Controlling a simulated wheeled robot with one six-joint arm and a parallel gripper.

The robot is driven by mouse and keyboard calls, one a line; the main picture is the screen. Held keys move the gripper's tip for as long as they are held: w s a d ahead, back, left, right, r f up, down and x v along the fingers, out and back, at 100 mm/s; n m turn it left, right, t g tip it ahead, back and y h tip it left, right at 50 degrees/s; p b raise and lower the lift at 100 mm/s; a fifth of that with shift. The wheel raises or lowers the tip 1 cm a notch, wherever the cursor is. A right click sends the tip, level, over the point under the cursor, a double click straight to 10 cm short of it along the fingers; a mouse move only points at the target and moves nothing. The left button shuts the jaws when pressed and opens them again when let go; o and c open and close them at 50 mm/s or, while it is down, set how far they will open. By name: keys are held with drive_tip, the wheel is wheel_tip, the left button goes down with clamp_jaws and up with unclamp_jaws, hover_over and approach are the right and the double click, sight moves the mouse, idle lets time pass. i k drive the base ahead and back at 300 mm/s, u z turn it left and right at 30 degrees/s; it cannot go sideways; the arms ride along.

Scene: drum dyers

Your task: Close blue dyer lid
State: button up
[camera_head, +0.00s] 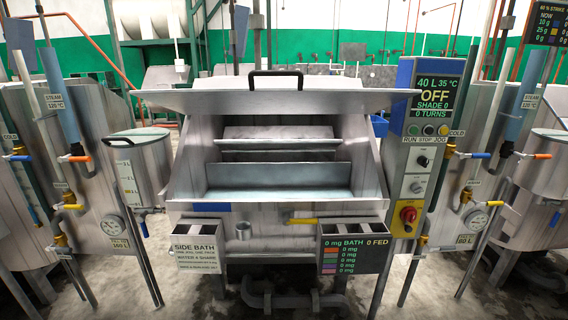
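A grey metal dyer (190,165) stands in the middle of the head view, facing me. A small blue plate (211,207) is on its front below the opening. Its lid (200,98) is up, seen nearly edge-on as a wide metal sheet above the opening. A black bar handle (275,73) stands at the lid's upper middle. The opening shows the pale inside (278,175) with horizontal plates. My gripper is not in view.
A blue-sided control panel (405,150) reading OFF stands right of the opening. Two open-topped boxes (196,230) (354,230) jut from the front, with a yellow-handled lever (302,221) between them. Tanks with pipes and valves flank both sides (130,175) (470,170). Pipes (290,298) run low underneath.

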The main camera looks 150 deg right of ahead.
sight(251, 101)
drive_tip(key=z, duration=2.55)
drive_tip(key=k, duration=0.55)
drive_tip(key=z, duration=2.9)
drive_tip(key=i, duration=0.1)
drive_tip(key=u, duration=0.25)
